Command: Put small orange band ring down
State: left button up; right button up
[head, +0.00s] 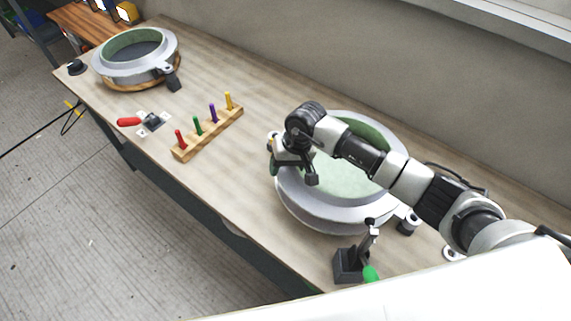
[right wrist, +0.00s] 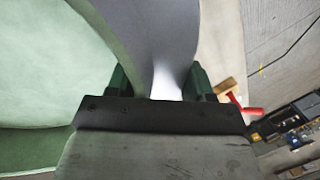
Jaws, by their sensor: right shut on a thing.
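My right gripper (head: 276,160) is at the left rim of a large round grey ring (head: 310,214) with a pale green inside, at the right of the bench. In the right wrist view its two green fingers (right wrist: 158,82) sit on either side of the ring's grey wall (right wrist: 150,30), shut on it. No orange band shows on this ring; my arm covers part of it. A second grey ring (head: 112,71), green inside, stands at the far left with a brownish-orange band (head: 137,87) around its lower edge. My left gripper is not in view.
A wooden rack (head: 207,138) with red, green, purple and yellow pegs stands mid-bench. Bare wood (head: 195,75) lies behind the rack.

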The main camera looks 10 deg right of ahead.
jog(key=o, duration=1.4)
jog(key=b+v, duration=0.3)
jog(key=v, duration=0.8)
jog(key=shift+d+r, duration=0.1)
jog(key=shift+d, duration=0.05)
jog(key=shift+r, duration=0.4)
